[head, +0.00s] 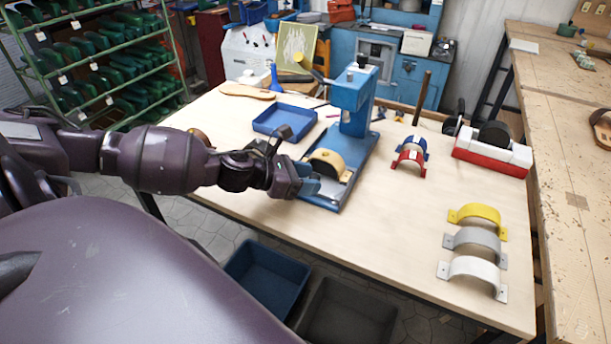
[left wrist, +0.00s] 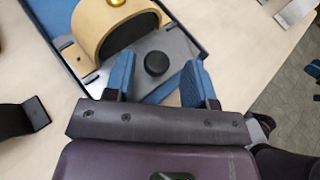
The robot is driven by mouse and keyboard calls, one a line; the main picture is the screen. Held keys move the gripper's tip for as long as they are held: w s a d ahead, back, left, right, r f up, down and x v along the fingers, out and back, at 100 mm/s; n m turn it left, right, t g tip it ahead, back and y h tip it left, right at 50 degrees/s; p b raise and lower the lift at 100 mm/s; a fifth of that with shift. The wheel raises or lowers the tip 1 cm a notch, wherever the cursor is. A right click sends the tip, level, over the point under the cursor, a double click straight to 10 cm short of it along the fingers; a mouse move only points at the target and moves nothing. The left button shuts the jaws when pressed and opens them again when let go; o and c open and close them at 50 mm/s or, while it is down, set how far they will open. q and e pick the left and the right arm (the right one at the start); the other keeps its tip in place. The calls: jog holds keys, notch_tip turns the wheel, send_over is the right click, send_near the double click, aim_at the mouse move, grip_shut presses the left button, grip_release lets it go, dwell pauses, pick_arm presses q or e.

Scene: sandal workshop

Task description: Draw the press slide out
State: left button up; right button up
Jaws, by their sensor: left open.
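The blue press (head: 352,92) stands near the middle of the table. Its grey metal slide plate (left wrist: 172,45) lies in the blue base, with a round black knob (left wrist: 155,63) near its front end. A tan arched block (head: 327,161) with a dark inside sits on the slide behind the knob; it also shows in the left wrist view (left wrist: 100,25). My left gripper (head: 308,183) is at the front of the press. In the left wrist view its blue fingers (left wrist: 159,82) are apart, one on each side of the knob; contact is not visible. My right gripper is out of view.
A blue tray (head: 285,122) lies left of the press. Red and blue arches (head: 411,156) stand to its right, with a red-and-white block (head: 492,153) beyond. Yellow, grey and white arches (head: 474,238) stand front right. Two bins (head: 268,275) are below the table's front edge.

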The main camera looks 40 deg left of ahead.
pick_arm(q)
jog(key=shift+v, duration=1.65)
jog(key=shift+s+a+r, duration=0.25)
jog(key=shift+s+a, duration=0.1)
jog(key=shift+s, duration=0.2)
jog(key=shift+p+v, duration=0.3)
jog(key=shift+v, duration=2.15)
jog(key=shift+s+a+r+p, duration=0.25)
jog(key=shift+s+p, duration=0.1)
jog(key=shift+s, duration=0.15)
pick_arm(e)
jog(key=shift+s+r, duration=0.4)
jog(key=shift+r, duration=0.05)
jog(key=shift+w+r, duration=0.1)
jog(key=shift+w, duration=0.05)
